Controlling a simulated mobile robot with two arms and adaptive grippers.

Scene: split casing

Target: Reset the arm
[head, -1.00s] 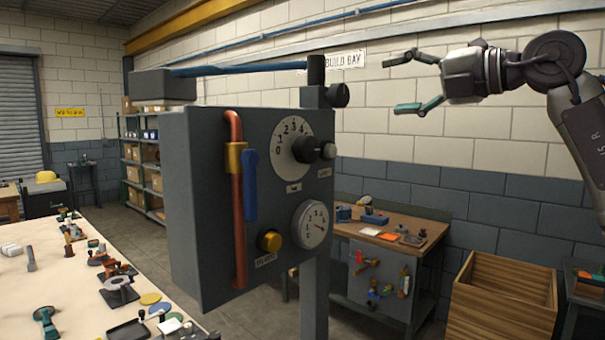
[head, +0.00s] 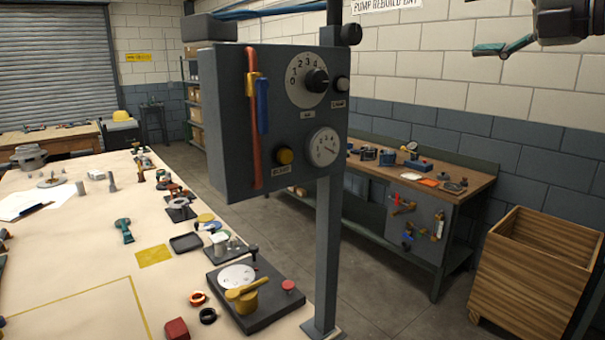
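My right gripper (head: 515,48) is at the top right, partly cut off by the picture's edge. One finger with a teal pad shows, held away from my wrist. The other finger is out of view, and nothing shows held against the visible pad. The gripper is up in front of the white block wall, right of the grey control box (head: 275,115) and apart from it. My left gripper is out of view.
The box stands on a grey post (head: 327,255) at the long workbench's edge. The bench (head: 70,270) bears tools and a dark fixture (head: 262,300). A wooden crate (head: 535,270) and a second bench (head: 460,185) stand at right. Open floor lies between.

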